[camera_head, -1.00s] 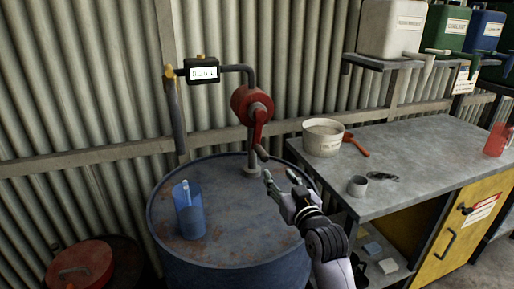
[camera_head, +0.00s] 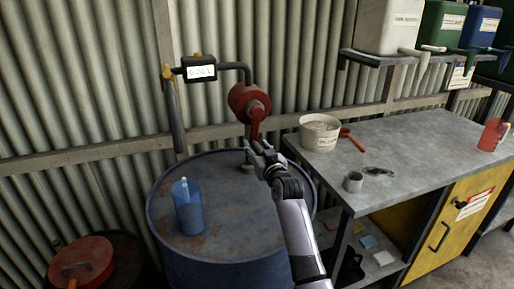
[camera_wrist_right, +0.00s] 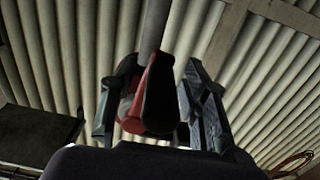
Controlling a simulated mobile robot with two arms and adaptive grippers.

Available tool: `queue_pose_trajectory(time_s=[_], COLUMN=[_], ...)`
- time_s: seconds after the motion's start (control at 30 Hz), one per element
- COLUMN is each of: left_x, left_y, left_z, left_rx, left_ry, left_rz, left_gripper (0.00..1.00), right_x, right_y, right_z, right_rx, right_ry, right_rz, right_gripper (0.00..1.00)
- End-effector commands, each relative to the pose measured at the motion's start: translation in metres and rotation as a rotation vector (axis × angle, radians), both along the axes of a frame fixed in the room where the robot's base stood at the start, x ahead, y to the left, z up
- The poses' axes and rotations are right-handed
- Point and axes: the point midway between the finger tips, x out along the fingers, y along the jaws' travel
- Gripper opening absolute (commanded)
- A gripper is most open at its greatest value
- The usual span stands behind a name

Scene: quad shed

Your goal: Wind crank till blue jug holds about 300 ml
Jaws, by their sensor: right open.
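The red crank pump (camera_head: 243,97) stands on a pipe above the blue drum (camera_head: 225,255). Its red crank arm (camera_head: 256,124) hangs down, the lower end hidden by my right gripper (camera_head: 257,152). In the right wrist view, the open fingers stand on either side of the red crank arm (camera_wrist_right: 132,105) and its dark grip (camera_wrist_right: 160,98); contact cannot be told. The blue jug (camera_head: 188,212) stands upright on the drum's left side, below the hose nozzle (camera_head: 177,125); its liquid level is unclear. The meter display (camera_head: 200,72) seems to begin 0.26, last digit blurred. My left gripper is not in view.
A red-lidded drum (camera_head: 82,262) is at lower left. Canisters fill the shelf above.

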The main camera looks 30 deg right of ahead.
Motion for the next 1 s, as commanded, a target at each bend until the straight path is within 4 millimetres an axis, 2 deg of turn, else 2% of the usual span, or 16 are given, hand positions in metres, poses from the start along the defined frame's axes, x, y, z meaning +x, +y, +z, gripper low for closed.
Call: queue_pose_trajectory(time_s=[0.27, 0.87, 1.0], left_x=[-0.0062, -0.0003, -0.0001], left_y=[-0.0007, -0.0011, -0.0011], left_z=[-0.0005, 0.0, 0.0], left_rx=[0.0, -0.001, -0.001], left_ry=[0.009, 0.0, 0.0], left_rz=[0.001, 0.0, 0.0], left_gripper=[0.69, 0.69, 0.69], right_x=[0.0007, 0.0006, 0.0006], right_y=[-0.0001, 0.0002, 0.0002], right_z=[-0.0003, -0.0004, -0.0005], right_rx=[0.0, 0.001, 0.001], right_ry=[0.0, 0.001, 0.001], right_rz=[0.0, 0.0, 0.0], right_gripper=[0.41, 0.01, 0.0])
